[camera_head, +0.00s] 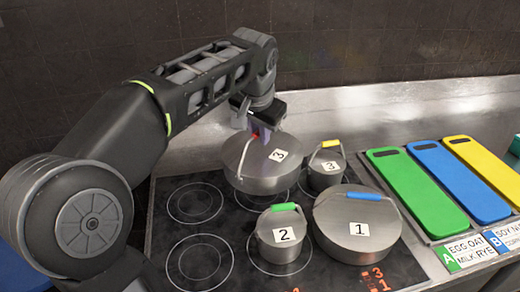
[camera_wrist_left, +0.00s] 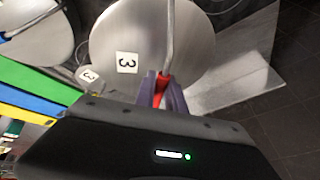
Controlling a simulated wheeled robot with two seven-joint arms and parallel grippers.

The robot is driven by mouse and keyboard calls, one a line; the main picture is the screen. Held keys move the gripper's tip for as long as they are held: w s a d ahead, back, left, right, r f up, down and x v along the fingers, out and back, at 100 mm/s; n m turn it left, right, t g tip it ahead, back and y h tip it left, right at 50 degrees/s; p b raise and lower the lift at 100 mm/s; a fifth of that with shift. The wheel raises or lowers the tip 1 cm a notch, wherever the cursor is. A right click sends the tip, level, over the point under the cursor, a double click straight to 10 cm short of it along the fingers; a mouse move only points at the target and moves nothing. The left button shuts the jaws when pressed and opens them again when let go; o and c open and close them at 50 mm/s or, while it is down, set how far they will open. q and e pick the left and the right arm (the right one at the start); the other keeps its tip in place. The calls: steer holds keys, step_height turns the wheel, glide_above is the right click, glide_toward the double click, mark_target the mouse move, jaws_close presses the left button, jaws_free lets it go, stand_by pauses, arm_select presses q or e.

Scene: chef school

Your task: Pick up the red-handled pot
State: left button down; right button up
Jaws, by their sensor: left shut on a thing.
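The red-handled pot (camera_head: 268,177) is a wide steel pot with a lid and a "3" label, at the back of the black cooktop in the head view. Its lid also shows in the left wrist view (camera_wrist_left: 200,55). My left gripper (camera_head: 262,132) is above the pot's back part. In the left wrist view my left gripper (camera_wrist_left: 163,92) is shut on the red grip of the pot's wire handle (camera_wrist_left: 162,88). Whether the pot touches the cooktop is hard to tell. My right gripper is not in view.
A small yellow-handled pot (camera_head: 325,172) stands close to the right. A small green-handled pot (camera_head: 282,238) and a wide blue-handled pot (camera_head: 357,228) stand in front. Green (camera_head: 417,190), blue (camera_head: 459,182) and yellow (camera_head: 487,165) boards lie at right. The cooktop's left side is clear.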

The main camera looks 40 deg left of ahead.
arm_select(q)
steer(key=shift+r, duration=1.25)
